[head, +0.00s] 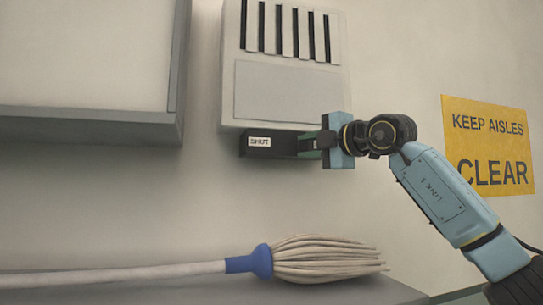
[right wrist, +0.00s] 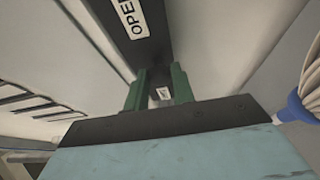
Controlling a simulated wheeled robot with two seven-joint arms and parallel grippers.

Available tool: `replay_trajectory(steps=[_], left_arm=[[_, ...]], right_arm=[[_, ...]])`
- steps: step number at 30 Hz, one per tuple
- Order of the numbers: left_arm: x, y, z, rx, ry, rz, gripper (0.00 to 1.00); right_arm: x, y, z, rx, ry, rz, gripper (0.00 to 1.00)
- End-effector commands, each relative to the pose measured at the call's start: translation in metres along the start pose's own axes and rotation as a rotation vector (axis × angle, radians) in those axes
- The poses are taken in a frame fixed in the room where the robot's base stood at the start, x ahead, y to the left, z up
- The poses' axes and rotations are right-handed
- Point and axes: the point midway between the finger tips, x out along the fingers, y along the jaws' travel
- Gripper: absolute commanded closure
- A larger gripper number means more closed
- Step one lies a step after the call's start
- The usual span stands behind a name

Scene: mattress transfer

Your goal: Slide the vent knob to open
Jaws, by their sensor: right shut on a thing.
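A pale vent box (head: 287,90) with dark slots is on the wall in the head view. A dark slide bar (head: 265,155) runs along its lower edge, with a small white label near its left end, too small to read surely. In the right wrist view the bar (right wrist: 128,45) carries a label reading "OPEN", partly cut off. My right gripper (head: 318,146) reaches in from the right at the bar's right part. Its green fingers (right wrist: 160,92) are shut on the knob (right wrist: 162,96), which is mostly hidden in the head view. My left gripper is not in view.
A mop (head: 320,258) with a blue collar lies on the grey ledge (head: 150,240) below the vent. A grey-framed panel (head: 90,115) stands out at the left. A yellow "KEEP AISLES CLEAR" sign (head: 488,145) is on the wall at right. The wall left of the bar is clear.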

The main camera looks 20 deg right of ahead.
Motion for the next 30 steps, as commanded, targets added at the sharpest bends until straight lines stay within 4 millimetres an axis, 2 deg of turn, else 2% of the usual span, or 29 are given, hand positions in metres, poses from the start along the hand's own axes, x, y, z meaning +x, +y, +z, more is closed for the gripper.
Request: replay_trajectory(steps=[1, 4, 14, 15, 19, 30], left_arm=[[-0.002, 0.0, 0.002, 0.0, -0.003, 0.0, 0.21], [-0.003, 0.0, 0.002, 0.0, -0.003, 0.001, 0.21], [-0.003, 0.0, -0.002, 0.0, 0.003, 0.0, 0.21], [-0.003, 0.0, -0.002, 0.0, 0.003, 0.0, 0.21], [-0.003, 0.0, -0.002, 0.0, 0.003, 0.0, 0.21], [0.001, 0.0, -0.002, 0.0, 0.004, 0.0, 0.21]], right_arm=[[-0.004, 0.0, 0.011, 0.005, -0.004, -0.003, 1.0], [-0.009, 0.001, 0.022, 0.002, -0.005, -0.003, 1.0], [-0.01, 0.001, 0.025, 0.0, -0.003, -0.002, 1.0], [-0.01, 0.001, 0.024, 0.0, -0.003, -0.001, 0.71], [-0.009, 0.001, 0.024, 0.0, -0.002, -0.001, 0.54], [-0.015, 0.0, 0.022, -0.001, 0.001, -0.001, 0.54]])
